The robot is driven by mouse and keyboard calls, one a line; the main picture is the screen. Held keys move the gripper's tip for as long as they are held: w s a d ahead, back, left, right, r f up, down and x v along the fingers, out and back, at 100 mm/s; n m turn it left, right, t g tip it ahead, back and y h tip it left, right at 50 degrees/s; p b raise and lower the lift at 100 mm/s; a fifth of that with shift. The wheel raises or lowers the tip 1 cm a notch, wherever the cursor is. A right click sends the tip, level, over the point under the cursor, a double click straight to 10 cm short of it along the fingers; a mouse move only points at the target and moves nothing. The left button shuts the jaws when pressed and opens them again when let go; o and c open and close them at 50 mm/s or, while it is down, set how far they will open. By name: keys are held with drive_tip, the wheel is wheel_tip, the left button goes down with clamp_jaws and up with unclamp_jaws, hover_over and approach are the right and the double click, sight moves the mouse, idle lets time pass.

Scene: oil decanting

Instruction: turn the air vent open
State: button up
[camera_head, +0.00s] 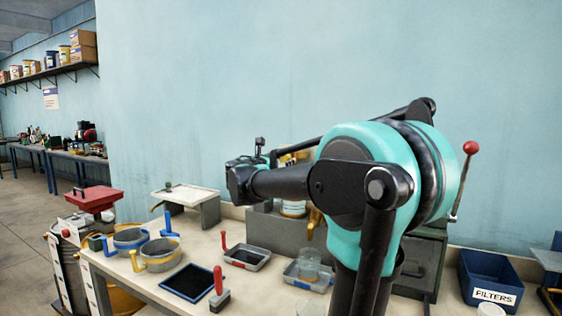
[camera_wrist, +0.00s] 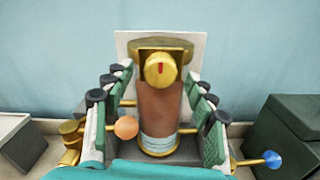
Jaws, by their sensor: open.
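The air vent seems to be the round brass knob (camera_wrist: 158,69) on the brass cap of an upright cylinder (camera_wrist: 158,107), in the middle of the wrist view. A short red mark on the knob's face stands about upright. The cylinder looks brown, with a pale label band low down. My gripper (camera_wrist: 160,76) is open, one green-and-black finger on each side of the cylinder's upper part. I see no contact with the knob. In the head view my arm hides most of the cylinder; its lower part (camera_head: 293,208) shows.
An orange ball handle (camera_wrist: 126,127) is left of the cylinder, a blue ball handle (camera_wrist: 272,159) right. A blue FILTERS bin (camera_head: 490,276) is at right.

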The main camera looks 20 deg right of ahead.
drive_tip(key=c, duration=1.2)
drive_tip(key=shift+o, duration=0.2)
drive_tip(key=shift+m, duration=0.5)
drive_tip(key=shift+w+m, duration=0.1)
drive_tip(key=shift+m, duration=8.6)
